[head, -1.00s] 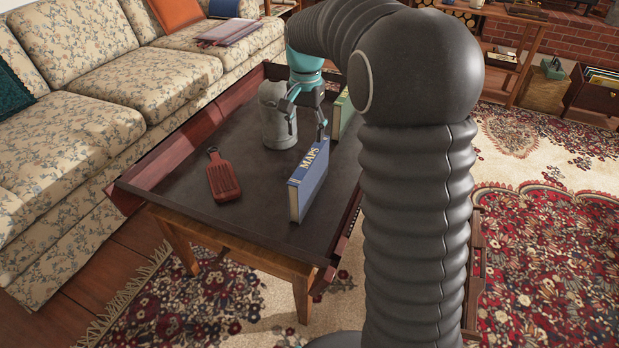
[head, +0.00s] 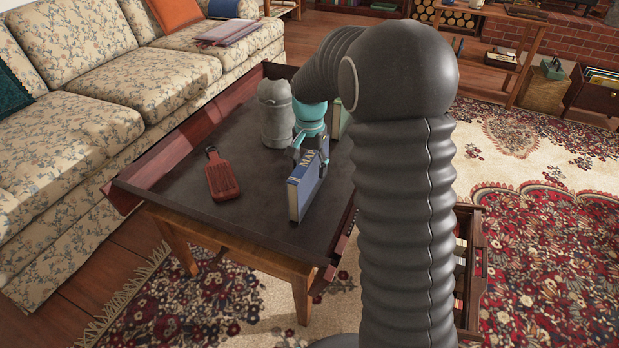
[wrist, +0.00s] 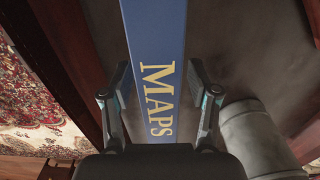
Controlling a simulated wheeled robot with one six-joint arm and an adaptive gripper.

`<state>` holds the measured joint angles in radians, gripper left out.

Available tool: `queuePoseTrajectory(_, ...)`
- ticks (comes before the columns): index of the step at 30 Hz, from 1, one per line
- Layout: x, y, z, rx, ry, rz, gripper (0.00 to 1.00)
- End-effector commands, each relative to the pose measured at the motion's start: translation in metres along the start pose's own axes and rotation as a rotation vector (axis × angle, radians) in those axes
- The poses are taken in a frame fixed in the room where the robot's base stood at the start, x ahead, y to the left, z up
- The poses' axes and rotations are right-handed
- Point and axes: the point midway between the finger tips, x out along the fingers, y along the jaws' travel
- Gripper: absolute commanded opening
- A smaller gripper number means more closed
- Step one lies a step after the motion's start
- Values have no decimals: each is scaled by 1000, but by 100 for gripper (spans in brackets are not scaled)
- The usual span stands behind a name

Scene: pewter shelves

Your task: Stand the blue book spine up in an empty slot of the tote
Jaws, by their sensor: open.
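The blue book (head: 310,187) with "MAPS" on its spine stands upright on the dark table tray (head: 262,211), spine up. In the wrist view its blue spine (wrist: 156,65) runs up the middle of the picture. My gripper (head: 310,153) is open and above the book. In the wrist view its two fingers (wrist: 161,105) are on either side of the spine, with a gap showing on each side. A wooden tote (head: 469,262) with several book-like items in it is low at the right, partly hidden behind my arm. Its slots cannot be made out.
A grey canister (head: 275,115) stands close behind and left of my gripper. A red slatted paddle (head: 221,175) lies on the tray to the left. A pale green book (head: 338,116) is behind my gripper, partly hidden. A sofa (head: 105,95) borders the table's left side.

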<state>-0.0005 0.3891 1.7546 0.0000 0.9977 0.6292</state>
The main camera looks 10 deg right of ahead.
Motion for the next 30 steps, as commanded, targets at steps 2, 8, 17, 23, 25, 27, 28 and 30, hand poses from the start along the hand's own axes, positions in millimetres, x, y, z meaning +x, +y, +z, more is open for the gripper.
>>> queuePoseTrajectory(2, 2, 0, 0, 0, 0, 0, 60)
queuePoseTrajectory(8, 2, 0, 0, 0, 0, 0, 58)
queuePoseTrajectory(17, 2, 0, 0, 0, 0, 0, 0)
queuePoseTrajectory(23, 1, 0, 0, 0, 1, -1, 0)
queuePoseTrajectory(25, 1, 0, 0, 0, 1, -1, 0)
queuePoseTrajectory(27, -1, 0, 0, 0, 2, -1, 0)
queuePoseTrajectory(28, -2, 0, 0, 0, 2, -1, 0)
queuePoseTrajectory(30, -7, -1, 0, 0, 2, -2, 0)
